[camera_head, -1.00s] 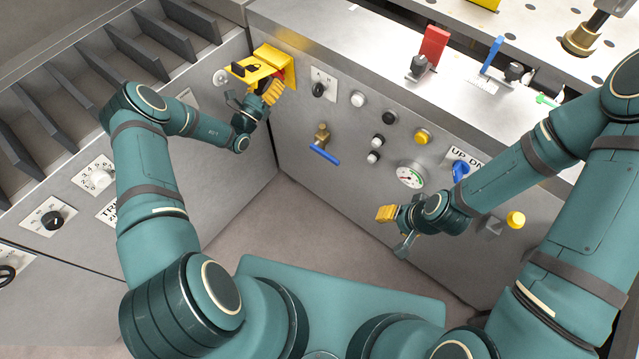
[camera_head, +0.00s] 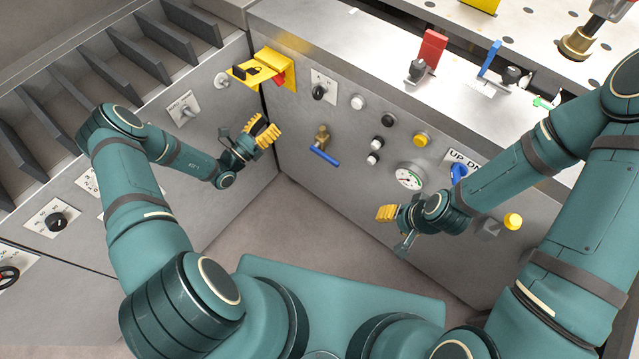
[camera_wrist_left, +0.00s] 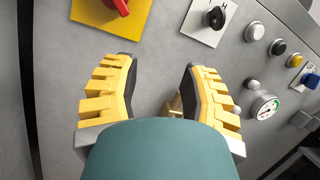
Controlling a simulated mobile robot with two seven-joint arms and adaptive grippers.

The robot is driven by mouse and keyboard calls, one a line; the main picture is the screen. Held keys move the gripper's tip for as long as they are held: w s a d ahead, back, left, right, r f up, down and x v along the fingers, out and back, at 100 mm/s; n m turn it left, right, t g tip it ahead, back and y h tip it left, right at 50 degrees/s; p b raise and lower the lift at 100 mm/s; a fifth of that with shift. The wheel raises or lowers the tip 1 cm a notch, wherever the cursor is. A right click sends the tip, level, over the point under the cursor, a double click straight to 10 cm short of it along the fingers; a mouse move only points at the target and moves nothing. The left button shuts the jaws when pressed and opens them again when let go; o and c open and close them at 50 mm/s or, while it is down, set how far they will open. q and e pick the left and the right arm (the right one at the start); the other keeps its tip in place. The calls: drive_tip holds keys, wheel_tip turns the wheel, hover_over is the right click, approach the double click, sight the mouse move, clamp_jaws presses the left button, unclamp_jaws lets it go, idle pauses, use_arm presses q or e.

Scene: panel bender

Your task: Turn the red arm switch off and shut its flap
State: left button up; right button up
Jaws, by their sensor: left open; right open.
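The red arm switch (camera_head: 280,79) sits on a yellow plate (camera_head: 289,74) at the upper left of the control panel, partly hidden under its yellow flap (camera_head: 262,64). The flap is raised and sticks out from the plate. In the left wrist view the red switch (camera_wrist_left: 119,6) and the yellow plate (camera_wrist_left: 90,12) show at the top left, cut by the frame edge. My left gripper (camera_head: 267,132) is open and empty, below the switch and apart from it. My right gripper (camera_head: 388,222) is open and empty by the lower panel.
A selector knob (camera_head: 319,92), a blue-handled valve (camera_head: 323,153), several push buttons, a gauge (camera_head: 409,176) and a blue switch (camera_head: 458,172) are on the panel. Bare panel lies around my left gripper.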

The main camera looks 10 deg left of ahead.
use_arm(q)
drive_tip(key=s+d+f+m+g+h, duration=0.3)
drive_tip(key=s+d+f+m+g, duration=0.1)
drive_tip(key=s+d+m+g, duration=0.9)
drive_tip(key=shift+s+d+g+b, duration=0.15)
drive_tip(key=shift+d+g+b, duration=0.2)
drive_tip(key=shift+d+g, duration=2)
use_arm(e)
drive_tip(key=shift+f, duration=0.35)
use_arm(q)
drive_tip(key=shift+d+t, duration=0.35)
drive_tip(key=shift+t, duration=0.2)
drive_tip(key=n+t+y, duration=1.1)
drive_tip(key=n+t, duration=0.8)
drive_tip(key=n, duration=0.6)
approach(275, 81)
drive_tip(key=b+x, duration=0.1)
drive_tip(key=x, duration=1)
drive_tip(key=shift+a+f+b, duration=0.1)
drive_tip(key=shift+f+b, duration=0.05)
drive_tip(key=shift+b, duration=0.25)
use_arm(e)
drive_tip(key=shift+s+a+f, duration=0.15)
drive_tip(key=shift+s+f, duration=0.35)
drive_tip(key=shift+f, duration=0.35)
